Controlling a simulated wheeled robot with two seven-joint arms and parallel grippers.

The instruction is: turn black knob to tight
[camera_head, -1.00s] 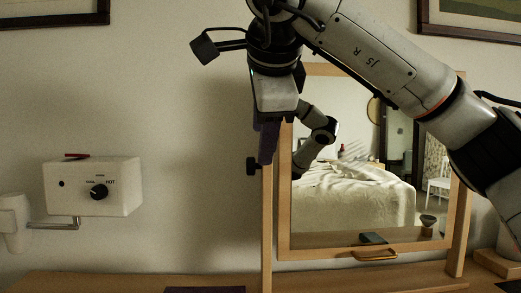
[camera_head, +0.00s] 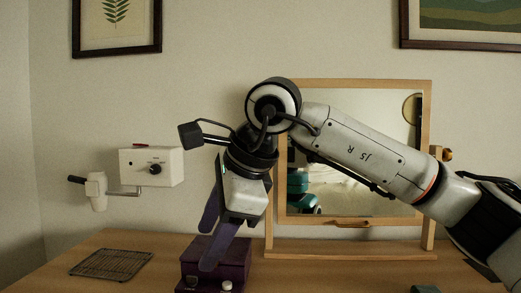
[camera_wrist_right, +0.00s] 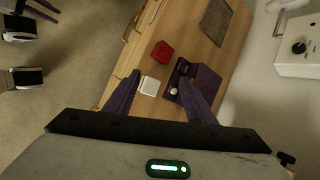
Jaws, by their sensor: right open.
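In the head view my right gripper (camera_head: 207,250) is open and points down over the dresser, in front of the purple box. Its two purple fingers are apart and empty, as they also are in the wrist view (camera_wrist_right: 160,78). The mirror (camera_head: 365,190) stands in a wooden frame; my right arm hides the upper part of its left post, where a black knob showed earlier. A dark knob-like piece (camera_wrist_right: 286,158) shows at the lower right of the wrist view. Another black knob (camera_head: 155,169) sits on the white wall box (camera_head: 137,165). My left gripper is out of view.
A purple box (camera_head: 232,254) stands on the dresser (camera_head: 160,262), left of the mirror. A wire rack (camera_head: 110,264) lies farther left. A white holder (camera_head: 97,190) hangs beside the wall box. The wrist view shows a red box (camera_wrist_right: 162,51) and a white block (camera_wrist_right: 150,86).

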